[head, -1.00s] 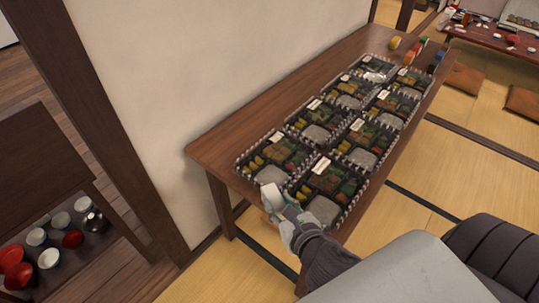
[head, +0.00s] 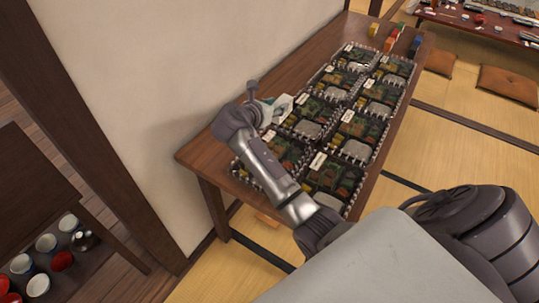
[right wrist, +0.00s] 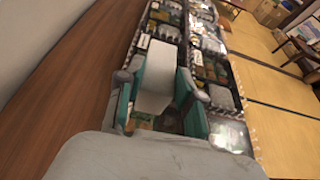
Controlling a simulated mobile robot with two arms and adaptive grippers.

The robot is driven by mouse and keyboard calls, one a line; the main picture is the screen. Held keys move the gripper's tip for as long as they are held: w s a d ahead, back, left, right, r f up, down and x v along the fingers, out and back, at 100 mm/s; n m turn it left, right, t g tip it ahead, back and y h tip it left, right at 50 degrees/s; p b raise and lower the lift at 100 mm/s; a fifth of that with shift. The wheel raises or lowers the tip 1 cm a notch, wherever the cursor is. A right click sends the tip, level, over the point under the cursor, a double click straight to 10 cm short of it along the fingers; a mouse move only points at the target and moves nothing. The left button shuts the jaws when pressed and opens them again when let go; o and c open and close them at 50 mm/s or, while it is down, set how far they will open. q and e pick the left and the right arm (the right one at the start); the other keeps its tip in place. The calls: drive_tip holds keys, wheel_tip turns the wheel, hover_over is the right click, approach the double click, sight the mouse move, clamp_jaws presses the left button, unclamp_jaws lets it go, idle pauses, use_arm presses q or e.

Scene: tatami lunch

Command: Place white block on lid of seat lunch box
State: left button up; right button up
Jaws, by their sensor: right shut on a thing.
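My right gripper (right wrist: 157,95) is shut on a white block (right wrist: 154,78), held upright between its teal finger pads in the right wrist view. In the head view this gripper (head: 274,108) is over the left edge of the lunch boxes, and the block is hard to make out. Several black lunch boxes with clear lids (head: 352,149) stand in two rows on the wooden table. Many have a small white label. I cannot tell which is the seat lunch box. The block is above the boxes; contact with a lid is not visible. My left gripper is not in view.
Yellow (head: 373,30), red (head: 393,36) and blue (head: 415,46) blocks stand at the table's far end. The wooden table (head: 203,150) has a bare strip along the wall (head: 190,60). A low shelf with cups (head: 46,243) is at left.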

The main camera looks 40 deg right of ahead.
drive_tip(key=shift+s+a+f+p, duration=0.1)
drive_tip(key=shift+s+a+f, duration=1.1)
drive_tip(key=shift+f, duration=0.45)
drive_tip(key=shift+s+a+f+p, duration=0.1)
drive_tip(key=shift+s+a+f, duration=0.85)
drive_tip(key=shift+a+f, duration=0.55)
drive_tip(key=shift+s+a+f+p, duration=0.1)
drive_tip(key=shift+s+a+f, duration=1)
drive_tip(key=shift+f, duration=0.7)
drive_tip(key=shift+f, duration=0.1)
drive_tip(key=o, duration=1.2)
drive_tip(key=shift+c, duration=0.2)
